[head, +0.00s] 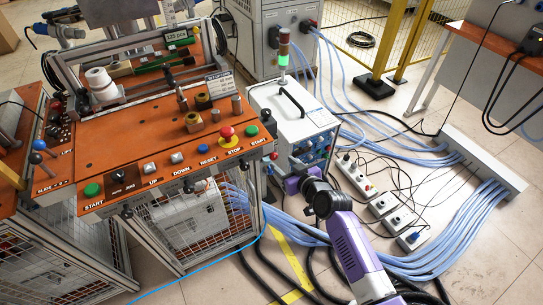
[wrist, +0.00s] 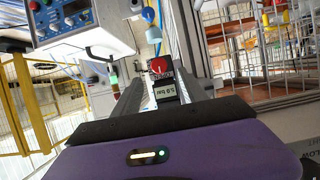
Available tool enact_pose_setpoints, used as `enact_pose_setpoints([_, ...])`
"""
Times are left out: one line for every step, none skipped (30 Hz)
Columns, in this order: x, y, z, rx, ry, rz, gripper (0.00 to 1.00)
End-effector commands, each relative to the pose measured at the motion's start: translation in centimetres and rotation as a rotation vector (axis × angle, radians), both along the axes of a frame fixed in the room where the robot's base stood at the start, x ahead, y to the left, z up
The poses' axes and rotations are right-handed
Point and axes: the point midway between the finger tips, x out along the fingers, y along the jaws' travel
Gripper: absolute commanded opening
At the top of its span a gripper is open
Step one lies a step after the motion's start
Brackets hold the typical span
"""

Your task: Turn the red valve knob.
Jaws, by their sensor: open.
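The red valve knob (wrist: 159,65) shows in the wrist view, ahead of my gripper and between the lines of its two fingers. A small dark block labelled "5.0 bar" (wrist: 166,91) sits just below it in the picture. My gripper (wrist: 161,78) is open, with a grey finger on each side. I see no clear contact with the knob and cannot tell the exact gap. In the head view my purple gripper (head: 293,186) is beside the white heater unit, at the lower right of the orange console.
The white heater unit (head: 290,112) stands close behind my gripper. The orange console (head: 140,140) with buttons is to the left. Blue hoses (head: 440,262), black cables and power strips (head: 357,178) cover the floor to the right. A yellow post (head: 385,45) stands behind.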

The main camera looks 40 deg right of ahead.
Motion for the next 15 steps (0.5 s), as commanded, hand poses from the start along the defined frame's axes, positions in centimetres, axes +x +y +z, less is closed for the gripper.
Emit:
enact_pose_setpoints([0.6,-0.2,-0.3,0.001,0.000,0.000,0.50])
enact_pose_setpoints([1.0,-0.3,-0.4,0.001,-0.001,0.000,0.50])
enact_pose_setpoints([1.6,-0.4,-0.6,0.002,-0.002,-0.001,0.50])
enact_pose_setpoints([2.0,-0.6,-0.8,0.002,-0.003,-0.001,0.50])
enact_pose_setpoints([2.5,-0.7,-1.0,0.002,-0.003,-0.001,0.50])
enact_pose_setpoints([3.0,-0.9,-1.3,0.002,-0.003,-0.001,0.50])
enact_pose_setpoints([3.4,-1.0,-1.4,0.002,-0.003,-0.001,0.50])
enact_pose_setpoints([3.8,-1.1,-1.6,0.002,-0.002,-0.001,0.50])
enact_pose_setpoints([4.3,-1.2,-1.8,0.001,-0.002,-0.001,0.50])
enact_pose_setpoints([4.6,-1.3,-2.0,0.002,-0.001,-0.001,0.50])
enact_pose_setpoints([4.9,-1.4,-2.1,0.002,-0.002,-0.001,0.50])
enact_pose_setpoints([5.3,-1.5,-2.3,0.002,-0.003,-0.001,0.50])
enact_pose_setpoints([5.5,-1.6,-2.3,0.001,-0.002,-0.002,0.50])
enact_pose_setpoints([5.7,-1.6,-2.4,0.001,-0.002,-0.002,0.50])
enact_pose_setpoints([5.9,-1.7,-2.5,0.001,-0.002,-0.002,0.50])
